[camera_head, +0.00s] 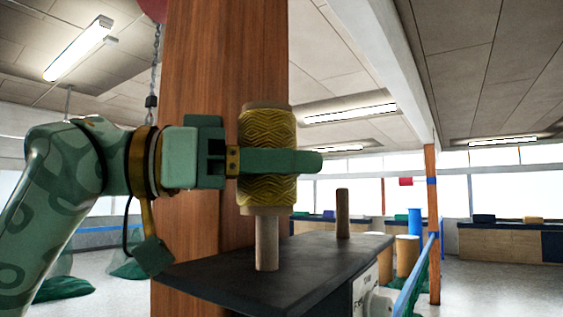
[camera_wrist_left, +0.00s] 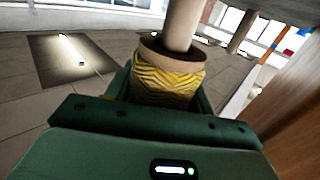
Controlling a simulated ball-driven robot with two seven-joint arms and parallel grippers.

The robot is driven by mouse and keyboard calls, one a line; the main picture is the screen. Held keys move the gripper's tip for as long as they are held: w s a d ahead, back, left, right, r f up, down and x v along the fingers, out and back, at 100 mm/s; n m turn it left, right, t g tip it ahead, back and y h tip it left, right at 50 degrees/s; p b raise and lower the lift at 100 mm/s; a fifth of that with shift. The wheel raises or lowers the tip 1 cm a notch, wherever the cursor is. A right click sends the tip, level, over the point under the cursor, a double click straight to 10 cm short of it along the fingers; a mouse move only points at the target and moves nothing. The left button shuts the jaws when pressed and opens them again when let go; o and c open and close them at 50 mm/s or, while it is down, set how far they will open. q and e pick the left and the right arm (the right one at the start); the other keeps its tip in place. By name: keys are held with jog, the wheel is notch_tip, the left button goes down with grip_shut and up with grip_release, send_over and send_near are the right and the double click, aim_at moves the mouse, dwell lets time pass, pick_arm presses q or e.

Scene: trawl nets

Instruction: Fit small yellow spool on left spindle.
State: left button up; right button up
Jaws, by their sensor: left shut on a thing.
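The small yellow spool (camera_head: 266,190), with a zigzag pattern and tan flanges, is upright in my left gripper (camera_head: 300,162), which is shut on it. One finger crosses in front of its middle. The left spindle (camera_head: 267,243) stands on a dark shelf (camera_head: 300,265) directly below the spool, and its top is hidden by the spool. In the left wrist view the left spindle (camera_wrist_left: 184,25) meets the flange of the yellow spool (camera_wrist_left: 165,85); how far it goes in is hidden. My right gripper is out of view.
A second spindle (camera_head: 342,213) stands bare to the right on the same shelf. A thick wooden post (camera_head: 215,70) rises behind my left gripper. A chain (camera_head: 153,70) hangs at left. Tan cylinders (camera_head: 407,255) and a blue one (camera_head: 415,226) stand farther back at right.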

pick_arm(q)
jog(key=shift+f, duration=0.45)
jog(key=o, duration=1.1)
jog(key=s+a+b, duration=0.2)
jog(key=a+b, duration=0.2)
jog(key=a, duration=1.2)
jog(key=shift+s+b, duration=0.3)
jog(key=shift+b, duration=0.1)
